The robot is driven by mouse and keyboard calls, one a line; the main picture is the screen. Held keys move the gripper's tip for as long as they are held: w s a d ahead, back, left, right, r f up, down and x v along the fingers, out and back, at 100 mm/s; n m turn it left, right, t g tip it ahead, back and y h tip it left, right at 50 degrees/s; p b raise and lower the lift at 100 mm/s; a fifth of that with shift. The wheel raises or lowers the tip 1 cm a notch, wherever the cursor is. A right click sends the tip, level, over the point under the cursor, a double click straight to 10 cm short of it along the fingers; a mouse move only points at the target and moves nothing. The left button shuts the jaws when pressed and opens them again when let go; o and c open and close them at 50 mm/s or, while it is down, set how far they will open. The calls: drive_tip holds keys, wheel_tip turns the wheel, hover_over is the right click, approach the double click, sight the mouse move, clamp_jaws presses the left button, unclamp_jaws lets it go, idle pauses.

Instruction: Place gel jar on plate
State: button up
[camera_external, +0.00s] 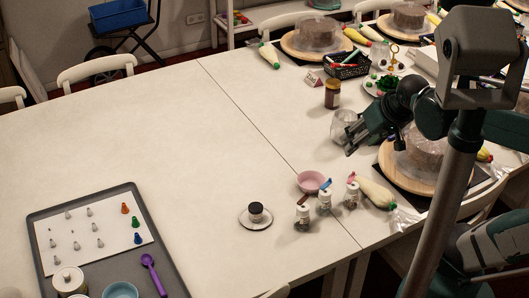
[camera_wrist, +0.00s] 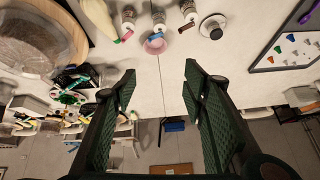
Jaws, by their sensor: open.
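A small jar with a black lid (camera_external: 256,209) stands upright on a small round white plate (camera_external: 244,221) near the middle of the table; I take it as the gel jar. In the wrist view the dark-topped jar (camera_wrist: 215,33) and the white plate (camera_wrist: 206,24) show at the top, right of centre. My gripper (camera_external: 362,138) is above the right side of the table, well away from the jar and plate. In the wrist view my gripper (camera_wrist: 159,74) has its two green fingers wide apart with nothing between them.
Three small bottles (camera_external: 324,203) and a pink bowl (camera_external: 311,181) stand right of the plate. A grey tray (camera_external: 40,222) lies at the left front. A brown jar (camera_external: 332,98), a clear container (camera_external: 343,132) and cake turntables stand right. The left back of the table is clear.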

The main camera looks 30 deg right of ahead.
drive_tip(key=shift+s+d+n+t, duration=0.15)
drive_tip(key=shift+s+d+n, duration=0.2)
drive_tip(key=shift+s, duration=0.15)
drive_tip(key=shift+s+d+n+t, duration=0.15)
drive_tip(key=shift+s+d+n, duration=0.05)
drive_tip(key=shift+s+n, duration=0.2)
idle(0.8)
